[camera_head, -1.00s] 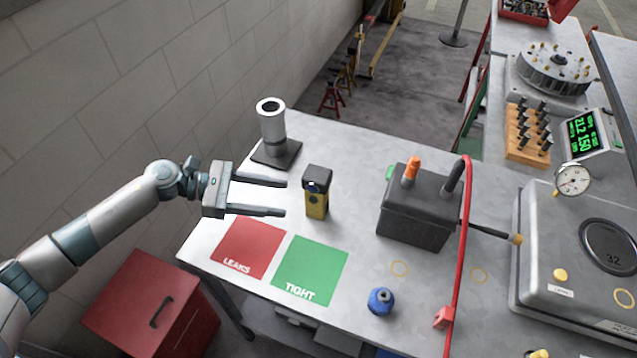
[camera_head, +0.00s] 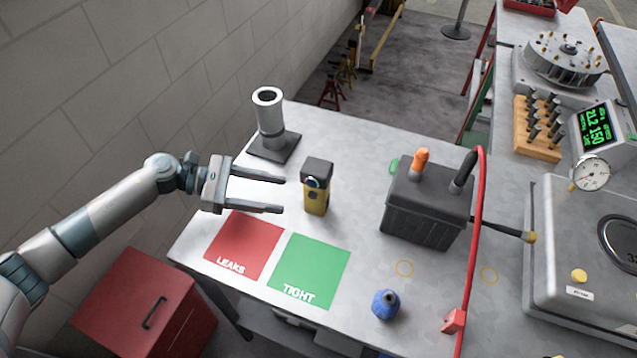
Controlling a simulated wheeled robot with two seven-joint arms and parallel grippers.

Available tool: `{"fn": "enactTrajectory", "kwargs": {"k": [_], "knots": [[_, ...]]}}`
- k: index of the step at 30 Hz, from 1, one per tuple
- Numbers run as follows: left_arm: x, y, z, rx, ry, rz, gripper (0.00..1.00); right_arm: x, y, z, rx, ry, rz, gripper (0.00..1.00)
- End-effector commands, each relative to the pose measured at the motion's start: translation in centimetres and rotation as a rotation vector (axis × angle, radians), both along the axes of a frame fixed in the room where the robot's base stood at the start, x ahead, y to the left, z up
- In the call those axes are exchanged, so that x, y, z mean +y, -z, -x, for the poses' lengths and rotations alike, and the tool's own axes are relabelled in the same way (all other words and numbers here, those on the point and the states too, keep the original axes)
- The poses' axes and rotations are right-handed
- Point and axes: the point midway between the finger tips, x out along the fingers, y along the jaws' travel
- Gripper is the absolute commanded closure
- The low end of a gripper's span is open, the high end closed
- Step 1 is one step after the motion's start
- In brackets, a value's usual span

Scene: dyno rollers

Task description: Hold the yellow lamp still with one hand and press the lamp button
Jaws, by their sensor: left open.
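The yellow lamp (camera_head: 316,200) stands upright on the grey table, with a black top and a round lens on its front. A small dark spot shows on its yellow body; I cannot tell whether it is the button. My left gripper (camera_head: 283,194) is open and empty, its two fingers pointing right toward the lamp. The fingertips are a short way left of the lamp and look apart from it. My right gripper is not in view.
A grey cylinder on a dark base (camera_head: 270,125) stands behind the gripper. Red (camera_head: 243,245) and green (camera_head: 309,270) mats lie in front.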

Motion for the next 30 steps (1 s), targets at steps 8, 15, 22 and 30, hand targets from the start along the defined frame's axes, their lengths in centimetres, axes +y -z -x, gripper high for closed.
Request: {"fn": "enactTrajectory", "kwargs": {"k": [8, 15, 22, 30], "knots": [[-1.9, 0.4, 0.0, 0.002, 0.002, 0.002, 0.45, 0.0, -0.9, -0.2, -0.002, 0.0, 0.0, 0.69], [-4.7, 1.2, 0.0, 0.002, 0.002, 0.002, 0.45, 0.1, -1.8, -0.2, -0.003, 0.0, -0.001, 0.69], [-7.2, 2.4, 0.0, 0.0, 0.002, 0.001, 0.45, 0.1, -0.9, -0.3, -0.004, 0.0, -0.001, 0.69], [-9.0, 2.9, 0.0, 0.0, 0.001, 0.0, 0.45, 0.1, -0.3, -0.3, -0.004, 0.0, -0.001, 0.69]]}}
